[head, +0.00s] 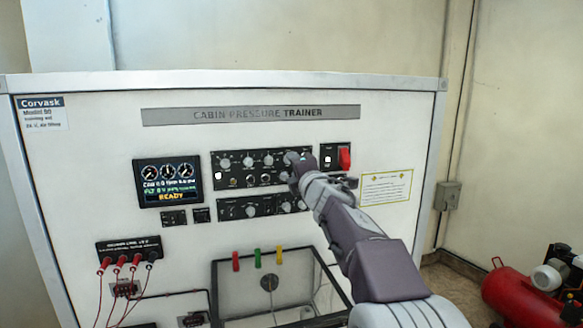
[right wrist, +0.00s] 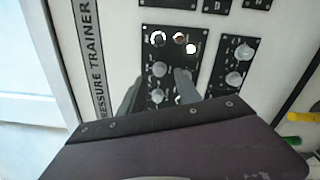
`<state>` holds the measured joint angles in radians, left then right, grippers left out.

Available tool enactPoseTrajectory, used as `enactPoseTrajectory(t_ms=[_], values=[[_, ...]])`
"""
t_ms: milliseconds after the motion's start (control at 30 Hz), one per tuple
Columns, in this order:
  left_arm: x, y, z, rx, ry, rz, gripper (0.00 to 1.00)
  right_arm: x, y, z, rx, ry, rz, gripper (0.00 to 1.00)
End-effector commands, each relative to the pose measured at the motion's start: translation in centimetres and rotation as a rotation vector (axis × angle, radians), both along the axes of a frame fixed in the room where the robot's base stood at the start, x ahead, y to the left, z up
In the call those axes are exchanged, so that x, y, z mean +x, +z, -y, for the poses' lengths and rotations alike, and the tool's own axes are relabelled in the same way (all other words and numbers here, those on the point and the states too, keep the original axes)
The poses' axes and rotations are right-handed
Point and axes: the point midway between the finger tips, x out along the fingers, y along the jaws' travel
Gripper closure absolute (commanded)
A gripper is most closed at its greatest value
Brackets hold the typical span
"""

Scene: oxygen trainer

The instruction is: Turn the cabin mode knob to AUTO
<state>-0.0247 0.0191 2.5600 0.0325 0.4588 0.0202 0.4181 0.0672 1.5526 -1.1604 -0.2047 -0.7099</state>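The white trainer board (head: 90,100) carries a dark upper knob panel (head: 258,180) with a row of grey knobs. The labels are too small to read, so I cannot tell which knob is cabin mode. My right gripper (head: 298,165) is at the right end of this panel and hides part of it. In the right wrist view, the two fingers of my right gripper (right wrist: 158,88) are apart, with a grey knob (right wrist: 157,95) between them. I cannot tell whether they touch it. Another knob (right wrist: 159,69) lies just beyond. My left gripper is not in view.
A red switch (head: 344,158) is close to the right of my gripper. A lower knob panel (head: 250,207) and a display reading READY (head: 168,182) are nearby. Coloured handles (head: 257,258) stick out below. A red tank (head: 520,300) stands at lower right.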

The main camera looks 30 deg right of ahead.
Motion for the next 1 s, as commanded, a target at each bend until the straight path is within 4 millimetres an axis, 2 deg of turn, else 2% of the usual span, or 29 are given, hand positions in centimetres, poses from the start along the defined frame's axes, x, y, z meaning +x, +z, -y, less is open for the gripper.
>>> enactPoseTrajectory(t_ms=[100,300,833,1000], values=[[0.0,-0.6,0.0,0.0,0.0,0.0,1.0,-2.6,-0.2,-0.6,0.0,0.0,0.002,0.6],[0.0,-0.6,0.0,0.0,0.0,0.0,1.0,-4.9,-0.2,-1.1,0.0,-0.001,0.0,0.6],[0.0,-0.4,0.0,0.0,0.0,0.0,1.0,-5.1,0.0,-1.1,0.0,0.0,0.0,0.6],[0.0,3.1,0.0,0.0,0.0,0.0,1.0,-5.1,3.5,-1.1,0.0,0.0,0.001,0.6]])
